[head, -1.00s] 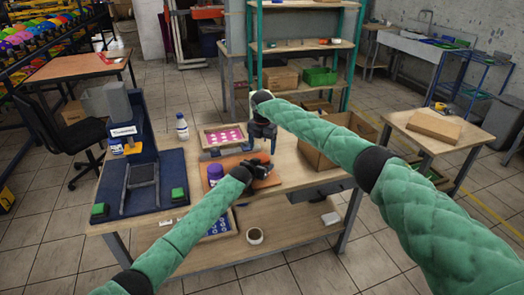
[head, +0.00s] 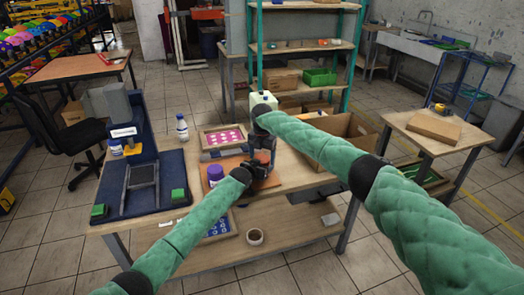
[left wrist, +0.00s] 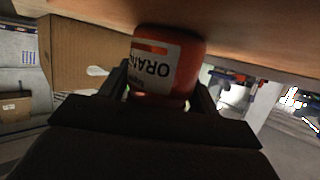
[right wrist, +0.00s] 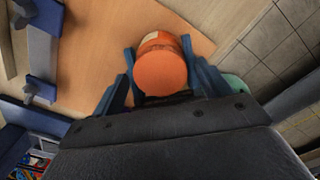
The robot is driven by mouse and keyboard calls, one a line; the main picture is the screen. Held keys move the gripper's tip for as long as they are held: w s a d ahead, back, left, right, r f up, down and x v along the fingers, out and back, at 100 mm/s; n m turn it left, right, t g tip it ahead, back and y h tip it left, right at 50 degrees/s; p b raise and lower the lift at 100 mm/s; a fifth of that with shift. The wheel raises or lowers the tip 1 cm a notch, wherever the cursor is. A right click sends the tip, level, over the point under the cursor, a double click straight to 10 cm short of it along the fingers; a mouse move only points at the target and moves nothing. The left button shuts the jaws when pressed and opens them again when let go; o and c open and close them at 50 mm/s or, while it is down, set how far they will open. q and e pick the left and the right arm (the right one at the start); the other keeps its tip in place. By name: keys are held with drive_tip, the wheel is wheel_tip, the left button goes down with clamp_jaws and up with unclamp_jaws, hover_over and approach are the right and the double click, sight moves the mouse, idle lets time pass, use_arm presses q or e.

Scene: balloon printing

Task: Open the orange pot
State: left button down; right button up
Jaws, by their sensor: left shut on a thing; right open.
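The orange pot (left wrist: 185,60), with a white label reading "ORAN", stands between the fingers of my left gripper (left wrist: 162,88), which is shut on its body. In the right wrist view its round orange lid (right wrist: 160,74) faces the camera, between the spread blue fingers of my right gripper (right wrist: 158,46). In the head view my left gripper (head: 258,172) is low over the table and my right gripper (head: 263,145) is just above it, pointing down.
A purple-capped jar (head: 215,174) stands just left of the grippers on the wooden table (head: 300,178). Behind is a tray with pink pieces (head: 224,138). A white bottle (head: 182,128) stands further left, a pale green-white container (head: 262,99) behind, and an open cardboard box (head: 340,140) to the right.

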drive_tip(key=shift+f, duration=0.15)
drive_tip(key=c, duration=1)
drive_tip(key=o, duration=1.1)
drive_tip(key=shift+c, duration=0.2)
drive_tip(key=shift+r, duration=2.3)
use_arm(q)
drive_tip(key=shift+c, duration=1.3)
unclamp_jaws()
